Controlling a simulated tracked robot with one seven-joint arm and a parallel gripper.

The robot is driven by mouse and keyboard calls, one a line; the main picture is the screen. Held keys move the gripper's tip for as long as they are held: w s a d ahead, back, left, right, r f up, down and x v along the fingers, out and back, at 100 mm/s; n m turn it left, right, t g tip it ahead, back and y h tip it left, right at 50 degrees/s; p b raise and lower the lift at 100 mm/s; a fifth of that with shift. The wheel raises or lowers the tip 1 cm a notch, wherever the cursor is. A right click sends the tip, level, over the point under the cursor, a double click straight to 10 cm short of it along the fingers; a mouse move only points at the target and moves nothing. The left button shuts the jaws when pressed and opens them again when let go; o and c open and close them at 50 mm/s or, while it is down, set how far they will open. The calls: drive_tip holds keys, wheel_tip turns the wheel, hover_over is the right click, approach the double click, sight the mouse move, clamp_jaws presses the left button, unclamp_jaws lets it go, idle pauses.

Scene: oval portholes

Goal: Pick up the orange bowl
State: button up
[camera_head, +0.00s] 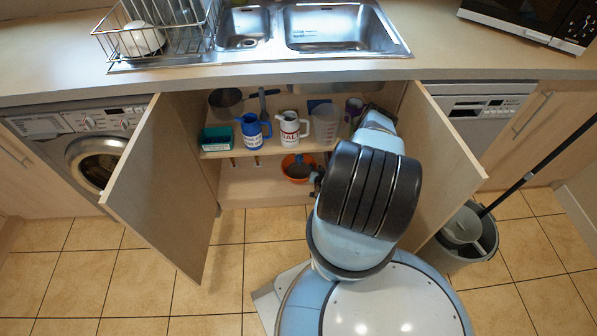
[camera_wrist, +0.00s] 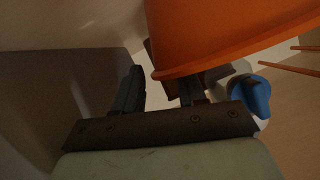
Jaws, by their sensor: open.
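The orange bowl (camera_head: 297,170) stands on the lower level of the open cupboard under the sink, just left of my gripper (camera_head: 316,182). My arm hides part of this area in the head view. In the wrist view the bowl (camera_wrist: 235,35) fills the upper right, very close. My gripper (camera_wrist: 162,88) is open, with one dark finger left of the bowl's edge. The other finger is partly covered by the bowl. I cannot tell whether the bowl's wall lies between the fingers or whether they touch it.
The shelf above holds a blue jug (camera_head: 253,132), a white lettered jug (camera_head: 290,129), a clear measuring jug (camera_head: 326,124), a teal box (camera_head: 216,138) and a pan (camera_head: 226,101). Open doors (camera_head: 165,185) flank the cupboard. A mop bucket (camera_head: 465,238) stands right.

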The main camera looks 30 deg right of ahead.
drive_tip(key=shift+w+d+f, duration=0.2)
drive_tip(key=shift+w+f, duration=0.05)
drive_tip(key=shift+w, duration=0.4)
clamp_jaws()
